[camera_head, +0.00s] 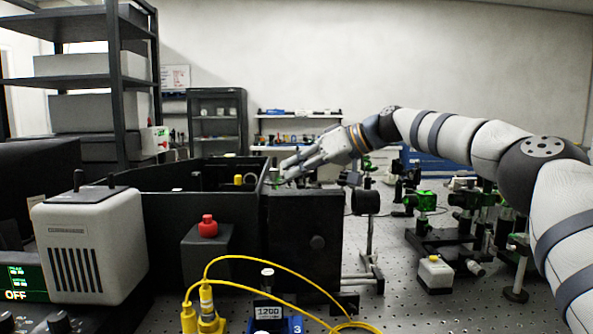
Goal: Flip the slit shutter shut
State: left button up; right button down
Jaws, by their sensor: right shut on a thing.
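My right gripper (284,172) reaches in from the right over the black spectrometer box (304,236), with its fingertips at the top rim of the box's right part. It is shut on a small part there, which appears to be the slit shutter. The fingers and the distance hide most of that part, so its angle cannot be told. My left gripper is not in view.
A red button (208,227) on a dark block, a white lamp housing (92,245) and yellow cables (262,262) stand in front. Optics mounts (424,201) and a small white box (435,273) stand to the right on the perforated bench (405,305).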

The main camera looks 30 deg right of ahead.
jog(key=shift+f, duration=0.1)
dwell(0.4)
jog(key=c, duration=2)
grip_release()
jog(key=shift+o, duration=0.2)
jog(key=v, duration=1.2)
jog(key=shift+w, duration=0.1)
